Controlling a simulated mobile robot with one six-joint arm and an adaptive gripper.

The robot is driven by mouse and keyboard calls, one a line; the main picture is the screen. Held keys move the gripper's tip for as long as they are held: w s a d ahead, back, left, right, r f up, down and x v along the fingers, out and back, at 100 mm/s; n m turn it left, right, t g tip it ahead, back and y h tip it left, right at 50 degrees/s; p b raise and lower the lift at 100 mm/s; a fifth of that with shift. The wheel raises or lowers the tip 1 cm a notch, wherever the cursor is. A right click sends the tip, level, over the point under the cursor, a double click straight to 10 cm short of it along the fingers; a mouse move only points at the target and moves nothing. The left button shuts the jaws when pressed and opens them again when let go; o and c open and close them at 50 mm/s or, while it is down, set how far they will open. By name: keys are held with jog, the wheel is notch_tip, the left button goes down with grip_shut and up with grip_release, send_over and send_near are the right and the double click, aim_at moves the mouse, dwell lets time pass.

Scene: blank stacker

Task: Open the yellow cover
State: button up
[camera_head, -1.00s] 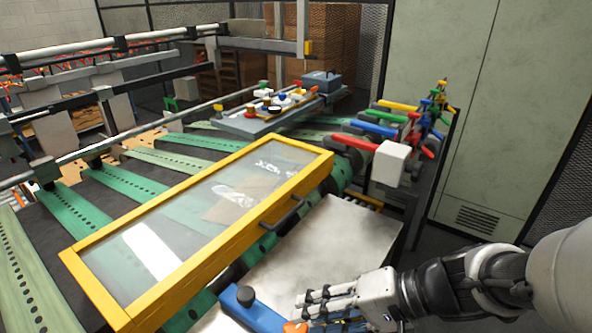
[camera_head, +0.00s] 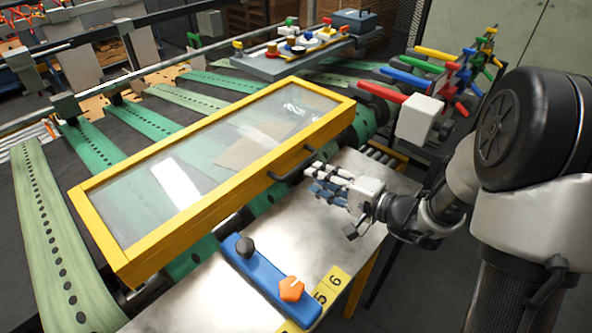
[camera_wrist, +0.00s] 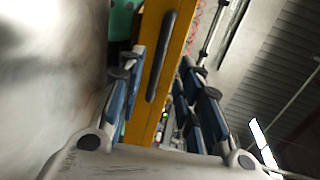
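The yellow cover (camera_head: 96,219) is a yellow frame with a clear window, lying shut over the green belts in the head view. Its dark handle (camera_head: 292,165) is on the front side toward the right end. My gripper (camera_head: 318,180) is just to the right of the handle, with its fingers pointing at it. In the wrist view, the handle (camera_wrist: 161,56) stands on the yellow frame (camera_wrist: 174,62) between the two spread finger pairs of my gripper (camera_wrist: 163,95). The fingers look open and I see no contact with the handle.
A metal table (camera_head: 207,289) lies in front of the cover. A blue bar (camera_head: 262,279) with a black knob and an orange knob lies on it. Coloured levers (camera_head: 436,53) and a white block (camera_head: 418,120) stand at the right, behind my arm. A grey tray (camera_head: 262,65) sits behind the cover.

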aim_at(298, 170)
jog(key=x, duration=0.8)
jog(key=shift+w, duration=0.15)
grip_shut()
dwell(0.5)
